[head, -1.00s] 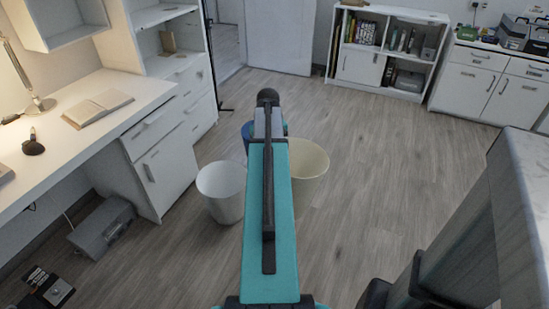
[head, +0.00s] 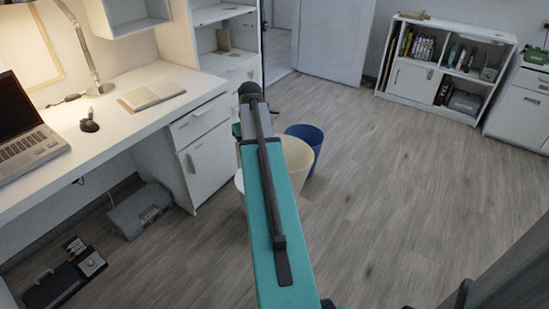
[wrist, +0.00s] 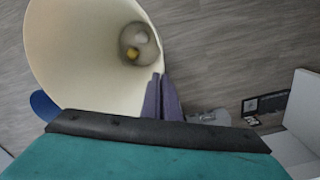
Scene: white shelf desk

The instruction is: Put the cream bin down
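The cream bin (head: 298,152) shows just right of my arm in the head view, partly hidden by it. In the wrist view, the cream bin (wrist: 75,60) fills the left, its mouth toward the camera, with a small yellow thing and a pale thing at the bottom. My gripper (wrist: 163,98) is at the bin's rim, its purple-grey fingers together on the wall. The head view hides the fingers behind the arm. I cannot tell whether the bin's base touches the floor.
A blue bin (head: 312,140) stands behind and right of the cream bin. A white bin (head: 239,181) is mostly hidden behind my arm. A desk (head: 120,130) with drawers is at left, a grey box (head: 140,210) under it. Open floor (head: 400,190) lies to the right.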

